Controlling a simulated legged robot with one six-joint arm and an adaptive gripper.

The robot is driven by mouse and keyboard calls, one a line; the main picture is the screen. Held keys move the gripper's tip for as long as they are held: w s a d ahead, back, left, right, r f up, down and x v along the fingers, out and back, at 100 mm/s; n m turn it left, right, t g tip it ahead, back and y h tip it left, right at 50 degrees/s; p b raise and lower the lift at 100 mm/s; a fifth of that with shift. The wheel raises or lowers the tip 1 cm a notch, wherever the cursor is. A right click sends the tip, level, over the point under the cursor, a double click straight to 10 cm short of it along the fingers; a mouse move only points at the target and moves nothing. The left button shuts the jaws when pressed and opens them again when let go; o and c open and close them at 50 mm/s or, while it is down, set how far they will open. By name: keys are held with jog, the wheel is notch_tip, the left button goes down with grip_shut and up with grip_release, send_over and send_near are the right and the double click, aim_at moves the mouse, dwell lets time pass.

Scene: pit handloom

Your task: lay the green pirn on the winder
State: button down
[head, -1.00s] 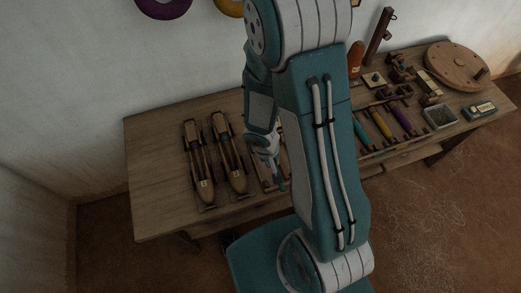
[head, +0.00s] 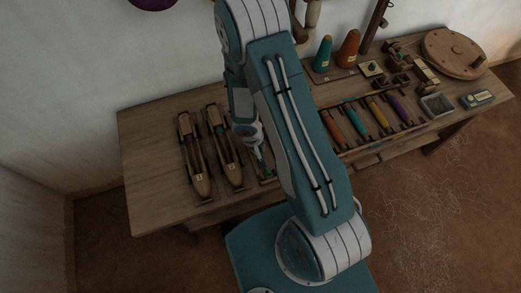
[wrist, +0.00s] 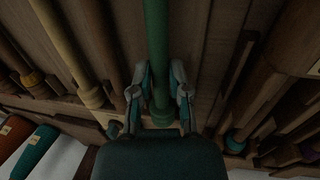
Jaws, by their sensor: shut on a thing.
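My gripper (head: 254,146) is shut on the green pirn (head: 264,164), just right of the two shuttles in the head view. In the wrist view the gripper (wrist: 160,95) has a finger on each side of the green pirn (wrist: 156,45), which runs lengthwise up the middle of the picture. Its far end is cut off by the frame. A large round wooden wheel (head: 455,52), seemingly part of the winder, lies at the bench's far right, with small wooden parts (head: 402,72) left of it. I cannot tell which part takes a pirn.
Two wooden shuttles (head: 193,160) lie left of my gripper on the bench (head: 147,150). A rack holds orange, teal, yellow (head: 377,112) and purple pirns. Green (head: 323,55) and orange (head: 348,49) cones stand behind it. A grey tray (head: 436,106) and a small box (head: 477,99) lie right.

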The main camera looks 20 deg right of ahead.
jog(key=shift+d+f, duration=0.2)
jog(key=shift+f, duration=0.1)
jog(key=shift+a+f, duration=0.1)
jog(key=c, duration=0.6)
grip_release()
jog(key=shift+a, duration=0.1)
